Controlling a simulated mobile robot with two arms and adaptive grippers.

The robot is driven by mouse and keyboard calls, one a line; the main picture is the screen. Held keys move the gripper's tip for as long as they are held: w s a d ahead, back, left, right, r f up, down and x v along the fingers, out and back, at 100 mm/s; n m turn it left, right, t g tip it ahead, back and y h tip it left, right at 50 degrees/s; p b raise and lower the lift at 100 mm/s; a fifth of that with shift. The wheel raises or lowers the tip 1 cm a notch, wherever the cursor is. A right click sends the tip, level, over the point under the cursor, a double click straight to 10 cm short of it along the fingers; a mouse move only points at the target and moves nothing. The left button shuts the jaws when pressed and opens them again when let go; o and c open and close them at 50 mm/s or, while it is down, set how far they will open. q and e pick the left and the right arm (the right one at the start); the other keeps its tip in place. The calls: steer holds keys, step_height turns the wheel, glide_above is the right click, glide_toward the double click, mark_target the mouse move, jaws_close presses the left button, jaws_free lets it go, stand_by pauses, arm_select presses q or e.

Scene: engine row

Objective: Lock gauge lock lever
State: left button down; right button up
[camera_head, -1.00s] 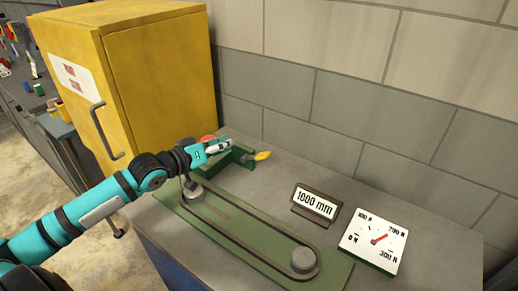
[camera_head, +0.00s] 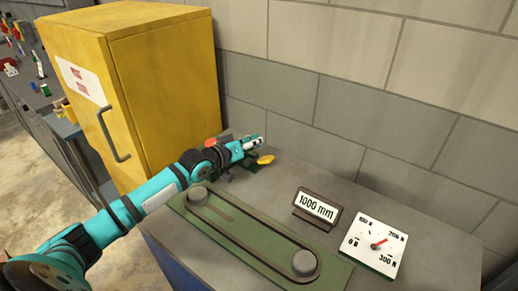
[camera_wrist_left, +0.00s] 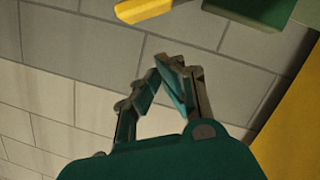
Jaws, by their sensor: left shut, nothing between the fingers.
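The green gauge fixture (camera_head: 246,163) sits at the back left of the workbench, largely hidden behind my left arm. A yellow lever (camera_head: 265,160) sticks out from its right side. In the left wrist view the yellow lever (camera_wrist_left: 145,9) and a green block (camera_wrist_left: 255,10) are cut off by the top edge. My left gripper (camera_head: 258,141) is shut and empty, just behind and above the lever in the head view. Its fingertips (camera_wrist_left: 168,68) meet in the wrist view, with a visible gap to the lever. My right gripper is not in view.
A yellow cabinet (camera_head: 165,90) stands at the left and a block wall (camera_head: 350,90) at the back. A green belt rig (camera_head: 250,235), a 1000 mm sign (camera_head: 317,207) and a force dial (camera_head: 374,246) occupy the bench (camera_head: 435,245). A red-orange knob (camera_head: 213,142) shows beside my arm.

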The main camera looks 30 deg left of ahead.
mark_target(260, 161)
arm_select(q)
steer(key=shift+s+d+f+p, duration=0.2)
steer(key=shift+d+f, duration=0.15)
steer(key=shift+f, duration=0.25)
steer(key=shift+s+d+f+p, duration=0.15)
steer(key=shift+d+f, duration=0.2)
steer(key=shift+f, duration=0.25)
steer(key=shift+w+d+f, duration=0.1)
steer(key=shift+f, duration=0.05)
steer(key=shift+d+f+m+p, duration=0.2)
steer(key=shift+d+m+p, duration=0.1)
